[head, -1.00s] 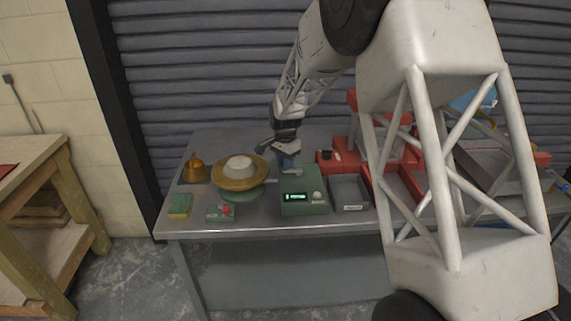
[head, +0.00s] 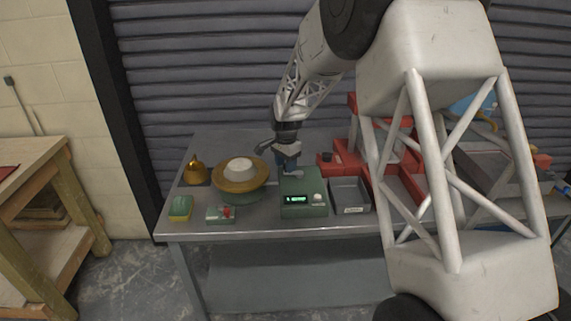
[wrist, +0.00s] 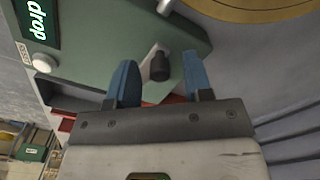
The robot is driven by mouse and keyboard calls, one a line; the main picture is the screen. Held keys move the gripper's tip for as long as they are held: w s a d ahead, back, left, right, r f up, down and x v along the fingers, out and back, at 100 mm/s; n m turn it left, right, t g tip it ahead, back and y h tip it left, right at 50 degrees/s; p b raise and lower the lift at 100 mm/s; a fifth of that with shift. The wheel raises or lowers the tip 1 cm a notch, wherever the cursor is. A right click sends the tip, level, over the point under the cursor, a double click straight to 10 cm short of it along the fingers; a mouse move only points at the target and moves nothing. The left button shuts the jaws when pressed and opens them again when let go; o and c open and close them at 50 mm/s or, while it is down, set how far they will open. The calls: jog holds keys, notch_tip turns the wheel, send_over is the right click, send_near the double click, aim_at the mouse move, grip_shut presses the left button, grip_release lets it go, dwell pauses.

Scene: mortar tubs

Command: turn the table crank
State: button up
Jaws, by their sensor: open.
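The crank shows in the wrist view as a short grey arm (wrist: 153,60) with a dark cylindrical knob (wrist: 155,90), on the side of the green control box (wrist: 120,40). My gripper (wrist: 159,62) is open, with one blue finger on each side of the knob. Gaps show between the knob and both fingers. In the head view my gripper (head: 288,164) is low behind the green box (head: 303,207), and the crank is mostly hidden there. The round brass table (head: 240,185) with a white mound (head: 239,168) stands left of the box.
A grey tray (head: 350,195) stands right of the box, with red equipment (head: 345,160) behind it. A brass cone-shaped piece (head: 196,172), a green-and-yellow sponge (head: 181,207) and a small switch box (head: 220,214) are at the left. The bench front is clear.

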jog(key=shift+r, duration=0.1)
jog(key=shift+r, duration=3.85)
jog(key=n, duration=1.3)
jog(key=shift+s+n, duration=0.1)
jog(key=shift+n, duration=0.3)
jog(key=n, duration=0.6)
jog(key=shift+f+n, duration=0.1)
jog(key=shift+n, duration=0.3)
jog(key=n, duration=0.8)
jog(key=shift+s, duration=0.1)
